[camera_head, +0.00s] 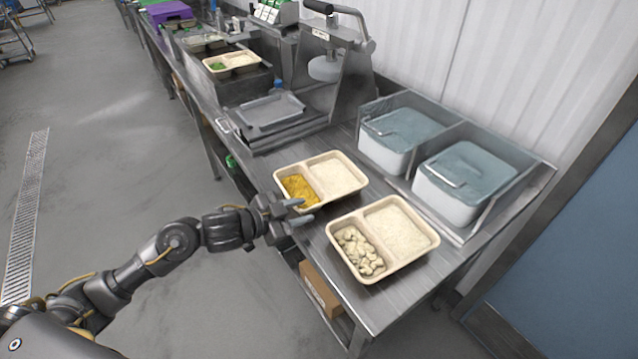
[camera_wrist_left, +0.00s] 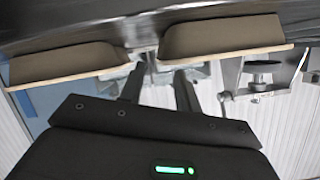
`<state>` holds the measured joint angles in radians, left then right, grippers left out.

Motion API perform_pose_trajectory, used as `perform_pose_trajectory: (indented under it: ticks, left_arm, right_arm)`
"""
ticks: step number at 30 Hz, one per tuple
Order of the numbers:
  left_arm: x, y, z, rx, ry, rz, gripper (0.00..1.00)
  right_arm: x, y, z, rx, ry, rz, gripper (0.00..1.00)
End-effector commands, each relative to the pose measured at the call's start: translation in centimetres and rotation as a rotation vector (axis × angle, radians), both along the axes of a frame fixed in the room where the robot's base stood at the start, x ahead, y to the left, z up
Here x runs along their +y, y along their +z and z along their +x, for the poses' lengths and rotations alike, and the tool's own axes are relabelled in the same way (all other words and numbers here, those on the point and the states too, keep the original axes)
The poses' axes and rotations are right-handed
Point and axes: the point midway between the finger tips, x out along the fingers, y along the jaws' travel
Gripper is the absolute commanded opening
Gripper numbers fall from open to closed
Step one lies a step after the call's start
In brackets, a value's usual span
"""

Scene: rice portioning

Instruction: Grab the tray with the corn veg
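The corn tray (camera_head: 337,199) is a beige two-compartment tray on the steel counter. Yellow corn (camera_head: 299,190) lies in its left compartment and white rice (camera_head: 337,175) in its right one. It seems to be the right-hand tray in the wrist view (camera_wrist_left: 220,38), seen from outside and upside down. My left gripper (camera_head: 308,210) is open and empty, with its fingers apart, at the corn tray's near lower corner. The wrist view also shows the gripper (camera_wrist_left: 158,72) with nothing between its fingers. Whether a finger touches the rim cannot be told. My right gripper is out of view.
A second beige tray (camera_head: 384,273) with pale chunks and rice stands close to the right, leaving a narrow gap. Lidded bins (camera_head: 465,182) stand behind. A press machine (camera_head: 325,69) and a grey tray (camera_head: 266,111) are farther up the counter (camera_head: 395,304).

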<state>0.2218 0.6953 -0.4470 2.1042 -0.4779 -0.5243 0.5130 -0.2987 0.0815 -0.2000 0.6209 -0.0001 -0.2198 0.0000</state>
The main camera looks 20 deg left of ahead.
Motion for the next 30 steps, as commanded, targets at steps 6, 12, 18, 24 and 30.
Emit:
perform_pose_trajectory:
  ticks: [6,12,18,24,30]
  left_arm:
    - [-0.4,0.0,0.6,-0.001,0.000,-0.001,0.33]
    - [-1.9,-0.3,3.1,0.002,0.001,-0.002,0.33]
    - [-2.9,-1.3,4.4,0.000,0.000,0.000,0.33]
    - [-2.9,-1.4,4.4,-0.001,0.000,0.001,0.33]
    - [-2.9,-1.4,4.4,-0.001,0.000,0.001,0.11]
  right_arm:
    - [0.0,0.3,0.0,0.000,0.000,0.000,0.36]
    - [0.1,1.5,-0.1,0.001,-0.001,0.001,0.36]
    - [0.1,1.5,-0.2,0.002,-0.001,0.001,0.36]
    - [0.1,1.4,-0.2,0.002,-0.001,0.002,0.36]
    - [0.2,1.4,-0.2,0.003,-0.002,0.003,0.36]
